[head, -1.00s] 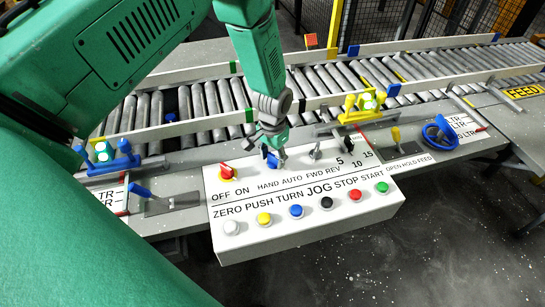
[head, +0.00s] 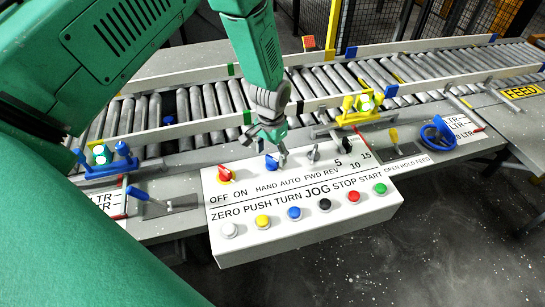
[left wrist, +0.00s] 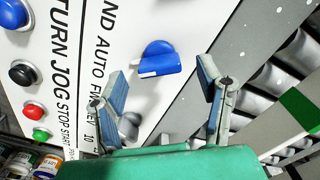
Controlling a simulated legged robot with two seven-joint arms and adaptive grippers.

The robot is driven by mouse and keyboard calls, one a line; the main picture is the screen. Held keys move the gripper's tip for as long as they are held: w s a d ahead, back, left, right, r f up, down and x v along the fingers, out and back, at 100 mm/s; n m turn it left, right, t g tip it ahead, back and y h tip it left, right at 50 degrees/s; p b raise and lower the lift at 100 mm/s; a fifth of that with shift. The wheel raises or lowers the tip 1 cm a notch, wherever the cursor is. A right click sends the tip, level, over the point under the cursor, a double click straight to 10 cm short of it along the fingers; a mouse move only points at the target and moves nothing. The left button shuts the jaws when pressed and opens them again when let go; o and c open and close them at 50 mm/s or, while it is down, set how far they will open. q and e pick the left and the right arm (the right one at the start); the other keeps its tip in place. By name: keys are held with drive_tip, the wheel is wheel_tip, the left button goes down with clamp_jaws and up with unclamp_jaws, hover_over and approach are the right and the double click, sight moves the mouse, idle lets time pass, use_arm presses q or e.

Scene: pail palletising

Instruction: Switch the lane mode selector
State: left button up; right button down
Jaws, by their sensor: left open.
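The blue selector knob (head: 271,162) with the HAND AUTO label stands on the white control panel (head: 300,240). In the left wrist view the blue knob (left wrist: 158,58) shows a white mark on its lower edge, and I cannot tell which label it points to. My left gripper (head: 277,158) is over the panel, close to the knob and partly in front of it. In the left wrist view the left gripper (left wrist: 161,88) is open, with blue-padded fingers on either side below the knob, and nothing between them. My right gripper is not in view.
A red knob (head: 225,173) stands left of the blue one, and a grey knob (head: 313,153) and a black knob (head: 345,144) stand to its right. Several push buttons line the panel's front. A roller conveyor (head: 330,90) runs behind.

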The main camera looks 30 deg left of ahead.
sight(272, 157)
use_arm(q)
wheel_tip(272, 157, up, 10)
drive_tip(key=shift+w, duration=0.15)
drive_tip(key=shift+f, duration=0.1)
idle(0.4)
